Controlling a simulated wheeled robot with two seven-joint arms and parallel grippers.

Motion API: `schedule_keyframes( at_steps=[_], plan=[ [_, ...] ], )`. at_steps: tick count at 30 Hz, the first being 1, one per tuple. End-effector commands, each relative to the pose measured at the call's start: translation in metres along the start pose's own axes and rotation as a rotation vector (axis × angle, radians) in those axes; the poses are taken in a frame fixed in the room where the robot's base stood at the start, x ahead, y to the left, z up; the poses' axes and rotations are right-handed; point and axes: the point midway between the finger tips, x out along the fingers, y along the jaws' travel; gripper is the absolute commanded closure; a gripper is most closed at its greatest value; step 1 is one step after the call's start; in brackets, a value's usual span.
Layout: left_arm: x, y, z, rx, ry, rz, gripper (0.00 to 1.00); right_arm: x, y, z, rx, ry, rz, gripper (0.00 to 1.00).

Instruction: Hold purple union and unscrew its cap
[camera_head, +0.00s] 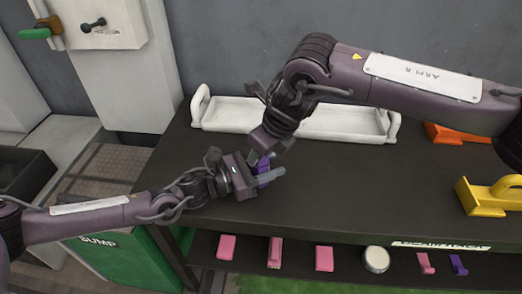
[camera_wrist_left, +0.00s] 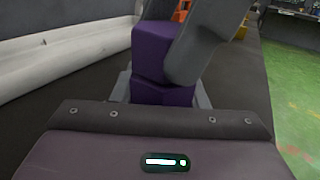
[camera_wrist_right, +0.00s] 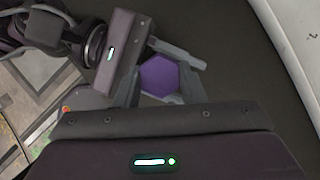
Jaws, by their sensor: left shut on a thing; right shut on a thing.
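The purple union (camera_head: 264,182) stands upright near the front left of the dark bench. Its lower part (camera_wrist_left: 165,93) sits between the fingers of my left gripper (camera_head: 262,178), which is shut on it from the left. The cap (camera_wrist_left: 151,48) is the upper purple block, and it shows from above as a hexagon in the right wrist view (camera_wrist_right: 160,75). My right gripper (camera_wrist_right: 162,84) comes down from above and is shut on the cap. One of its grey fingers hides part of the cap in the left wrist view. Whether a gap separates cap and union is unclear.
A white handled tray (camera_head: 300,122) lies at the back of the bench. A yellow handled block (camera_head: 487,197) and an orange one (camera_head: 455,134) are at the right. Pink pieces (camera_head: 275,250) and a round metal-rimmed part (camera_head: 376,259) sit on the lower shelf. The bench middle is clear.

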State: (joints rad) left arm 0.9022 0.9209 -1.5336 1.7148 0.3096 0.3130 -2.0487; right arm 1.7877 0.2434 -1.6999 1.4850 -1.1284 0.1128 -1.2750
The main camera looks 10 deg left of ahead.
Motion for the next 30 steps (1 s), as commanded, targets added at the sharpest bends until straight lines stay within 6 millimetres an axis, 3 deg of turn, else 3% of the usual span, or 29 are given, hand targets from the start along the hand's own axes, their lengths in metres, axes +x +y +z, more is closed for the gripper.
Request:
schedule_keyframes(
  at_steps=[14, 24, 30],
  plan=[
    [-0.0001, -0.0004, -0.0011, -0.001, 0.002, -0.001, 1.0, 0.0004, -0.001, -0.0001, -0.094, 0.001, 0.038, 0.92],
    [-0.0001, -0.0005, -0.001, -0.001, 0.002, -0.001, 1.0, 0.0006, -0.003, 0.001, -0.475, 0.001, 0.196, 0.92],
    [-0.0001, -0.0005, -0.001, -0.001, 0.002, -0.001, 1.0, 0.0008, -0.0027, 0.0006, -0.548, 0.001, 0.227, 0.92]
  ],
)
